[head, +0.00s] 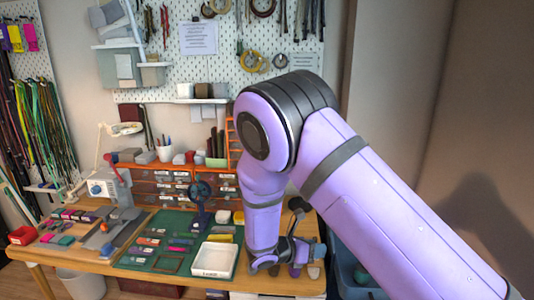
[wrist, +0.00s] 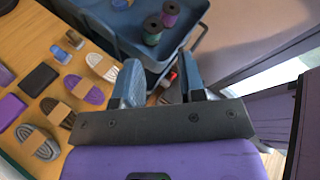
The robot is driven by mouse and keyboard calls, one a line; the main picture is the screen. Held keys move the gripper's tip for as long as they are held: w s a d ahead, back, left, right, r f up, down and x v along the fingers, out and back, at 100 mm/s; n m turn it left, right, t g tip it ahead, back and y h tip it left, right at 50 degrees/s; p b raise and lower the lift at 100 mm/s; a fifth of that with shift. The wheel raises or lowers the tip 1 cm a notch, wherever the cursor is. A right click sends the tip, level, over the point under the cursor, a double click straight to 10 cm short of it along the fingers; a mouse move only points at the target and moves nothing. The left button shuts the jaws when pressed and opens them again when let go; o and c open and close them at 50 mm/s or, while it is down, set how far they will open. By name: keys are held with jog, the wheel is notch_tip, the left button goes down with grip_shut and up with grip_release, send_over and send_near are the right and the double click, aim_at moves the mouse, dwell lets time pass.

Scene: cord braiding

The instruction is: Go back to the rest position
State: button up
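My gripper shows in the wrist view (wrist: 160,80) with its two blue-grey fingers apart and nothing between them. It points down past the table's edge, close to a blue bin (wrist: 115,42). In the head view my gripper, at the end of my purple arm, is low over the right end of the wooden workbench (head: 100,262); its fingertips are hard to make out there.
Bundled cords (wrist: 84,90) and a dark block (wrist: 40,79) lie on the table in the wrist view. Spools (wrist: 153,30) sit in the blue bin. A white tray (head: 215,260) lies on the green mat (head: 136,258), near a small dark fan (head: 200,196).

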jog(key=s+d+r+m+g+y, duration=0.25)
jog(key=d+r+m, duration=0.2)
jog(key=r, duration=0.25)
jog(key=s+d+r+m+g+y, duration=0.1)
jog(key=s+d+r+m+y, duration=0.1)
jog(key=s+d+r+m, duration=0.4)
jog(key=s+d+r+m+g+y, duration=0.15)
jog(key=r+m, duration=0.25)
jog(key=r, duration=0.4)
jog(key=s+d+r+m+t+y, duration=0.2)
jog(key=s+r+m, duration=0.4)
jog(key=s, duration=0.4)
jog(key=s+d+r+m+t+y, duration=0.2)
jog(key=s+r+m+y, duration=0.2)
jog(key=s, duration=0.7)
jog(key=shift+d+r+m+y, duration=0.3)
jog(key=shift+d+r+m, duration=0.1)
jog(key=shift+r+m, duration=1.1)
jog(key=shift+w, duration=0.1)
